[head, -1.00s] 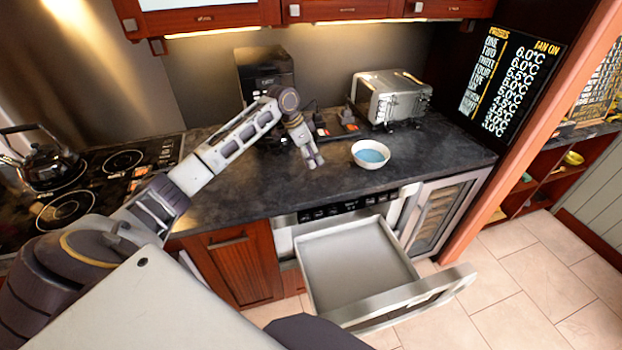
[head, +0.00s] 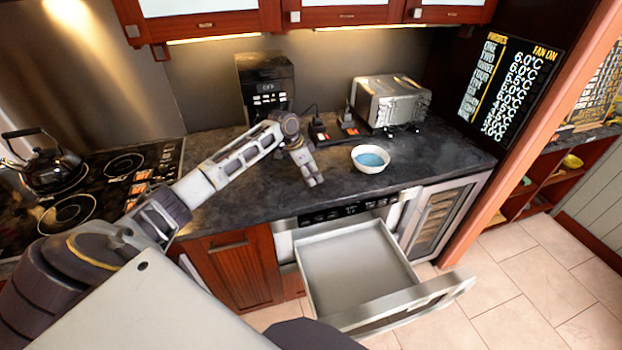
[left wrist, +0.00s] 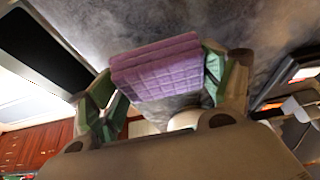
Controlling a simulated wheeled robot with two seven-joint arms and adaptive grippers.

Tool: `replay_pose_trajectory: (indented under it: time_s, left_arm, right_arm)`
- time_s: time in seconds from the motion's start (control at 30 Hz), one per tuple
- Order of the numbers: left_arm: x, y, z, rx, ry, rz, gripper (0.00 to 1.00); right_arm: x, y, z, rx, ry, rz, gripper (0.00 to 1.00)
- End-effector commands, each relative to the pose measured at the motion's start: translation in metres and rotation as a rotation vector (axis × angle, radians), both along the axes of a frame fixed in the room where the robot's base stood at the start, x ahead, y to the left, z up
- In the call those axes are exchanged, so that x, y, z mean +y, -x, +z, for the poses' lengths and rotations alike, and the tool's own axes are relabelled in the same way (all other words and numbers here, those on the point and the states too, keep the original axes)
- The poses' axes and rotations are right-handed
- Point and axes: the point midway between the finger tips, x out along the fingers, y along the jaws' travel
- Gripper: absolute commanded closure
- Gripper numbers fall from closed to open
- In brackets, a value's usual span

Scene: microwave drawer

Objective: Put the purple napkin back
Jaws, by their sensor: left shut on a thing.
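The purple napkin (left wrist: 157,66) is a folded, quilted block between the green-padded fingers of my left gripper (left wrist: 160,80) in the left wrist view. The gripper is shut on it. In the head view my left gripper (head: 312,180) is over the dark counter, left of the bowl and near the counter's front edge. The napkin cannot be made out there, and I cannot tell the height above the counter. My right gripper is not in view.
A white bowl (head: 370,158) with blue inside stands on the counter (head: 240,190). Behind are a silver toaster oven (head: 390,102) and a black coffee machine (head: 264,84). The empty microwave drawer (head: 355,262) is pulled open below. A kettle (head: 45,160) stands on the hob at left.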

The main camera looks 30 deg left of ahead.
Motion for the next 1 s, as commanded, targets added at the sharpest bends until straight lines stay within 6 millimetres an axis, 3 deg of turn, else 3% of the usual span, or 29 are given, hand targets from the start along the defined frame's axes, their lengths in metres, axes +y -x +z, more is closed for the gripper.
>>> replay_pose_trajectory:
  time_s: [0.3, 0.8, 0.83, 0.97, 1.0]
  left_arm:
    - [-0.001, 0.001, -0.034, 0.002, 0.001, -0.001, 0.43]
    - [0.000, 0.000, -0.040, 0.000, 0.000, -0.001, 0.43]
    - [0.000, 0.000, -0.039, 0.000, 0.000, -0.001, 0.16]
    - [0.000, 0.000, -0.039, 0.000, 0.000, -0.001, 0.00]
    - [0.000, 0.000, -0.039, 0.001, -0.001, -0.001, 0.00]
  right_arm:
    - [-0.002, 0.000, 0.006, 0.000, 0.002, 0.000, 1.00]
    - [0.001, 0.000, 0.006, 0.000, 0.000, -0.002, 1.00]
    - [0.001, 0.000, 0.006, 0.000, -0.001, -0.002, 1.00]
    - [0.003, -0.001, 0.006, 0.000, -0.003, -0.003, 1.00]
    - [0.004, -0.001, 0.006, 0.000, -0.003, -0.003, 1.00]
